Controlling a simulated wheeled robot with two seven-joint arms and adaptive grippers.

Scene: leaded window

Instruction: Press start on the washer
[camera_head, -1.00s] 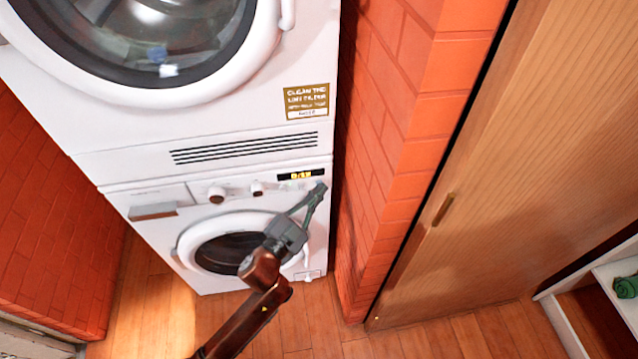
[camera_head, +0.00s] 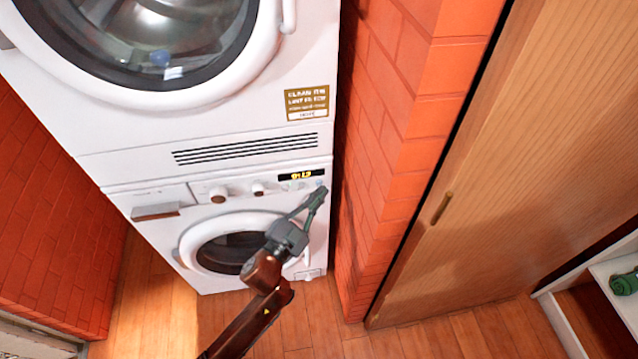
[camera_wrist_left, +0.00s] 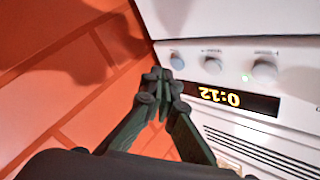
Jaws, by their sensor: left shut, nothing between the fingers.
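The white washer (camera_head: 150,198) is the lower machine, with a round door (camera_head: 230,250) and a control panel along its top. Its lit display (camera_head: 300,175) shows yellow digits; the display also appears upside down in the left wrist view (camera_wrist_left: 232,99). Beside the display are small round buttons: a bluish one (camera_wrist_left: 177,61), a grey one (camera_wrist_left: 212,66) and another (camera_wrist_left: 264,71) near a green light (camera_wrist_left: 246,78). My left gripper (camera_head: 321,190) is shut and empty at the panel's right end. In the wrist view its fingertips (camera_wrist_left: 160,86) are close to the bluish button; contact cannot be told.
A second machine (camera_head: 220,125) with a vent and a brown label is stacked on the washer. A red brick wall (camera_head: 385,170) stands close on the right, near my gripper. A wooden door (camera_head: 490,190) is farther right. Wooden floor (camera_head: 150,310) lies in front.

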